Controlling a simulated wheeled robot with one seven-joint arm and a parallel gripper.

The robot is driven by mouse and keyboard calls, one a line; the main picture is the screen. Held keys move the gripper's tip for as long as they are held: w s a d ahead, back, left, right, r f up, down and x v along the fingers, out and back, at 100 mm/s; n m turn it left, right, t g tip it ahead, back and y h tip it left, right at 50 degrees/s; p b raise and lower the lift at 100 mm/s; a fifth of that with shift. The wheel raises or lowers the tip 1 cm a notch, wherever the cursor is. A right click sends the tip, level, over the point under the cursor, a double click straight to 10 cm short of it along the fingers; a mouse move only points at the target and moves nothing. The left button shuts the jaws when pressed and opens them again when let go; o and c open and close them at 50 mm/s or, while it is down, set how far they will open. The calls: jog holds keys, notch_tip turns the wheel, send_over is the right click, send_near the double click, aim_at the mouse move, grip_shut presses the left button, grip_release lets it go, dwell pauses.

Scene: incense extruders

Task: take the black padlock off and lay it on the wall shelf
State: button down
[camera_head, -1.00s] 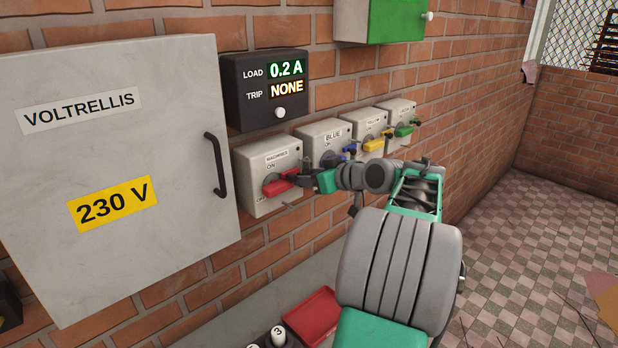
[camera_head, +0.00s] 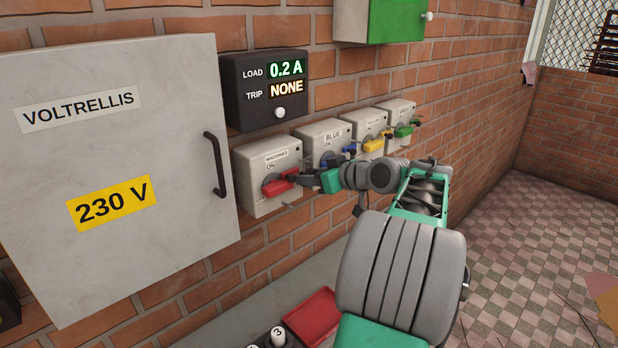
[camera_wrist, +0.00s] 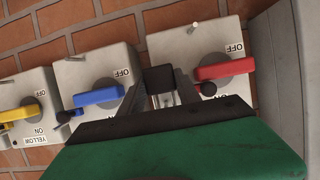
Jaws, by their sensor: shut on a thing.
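The black padlock (camera_wrist: 160,79) is a small dark block between my gripper's fingertips (camera_wrist: 160,92) in the wrist view. My gripper is shut on it, just left of the red switch handle (camera_wrist: 225,68), in front of the switch box. A gap shows between padlock and handle; whether its shackle is clear of the switch is hidden. In the head view my gripper (camera_head: 304,179) is by the red-handled switch box (camera_head: 266,163), and the padlock cannot be told from the fingers. A pale grey ledge (camera_head: 222,322), perhaps the wall shelf, runs below the switches.
A red tray (camera_head: 312,318) and numbered pegs (camera_head: 278,336) are at the ledge. The blue (camera_head: 331,161), yellow (camera_head: 374,146) and green (camera_head: 404,132) handles are to the right. A large grey cabinet (camera_head: 120,250) stands out at left; a load display (camera_head: 266,88) hangs above.

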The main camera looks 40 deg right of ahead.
jog(key=shift+s+r+b, duration=0.15)
jog(key=shift+s+b, duration=0.4)
jog(key=shift+s, duration=1.9)
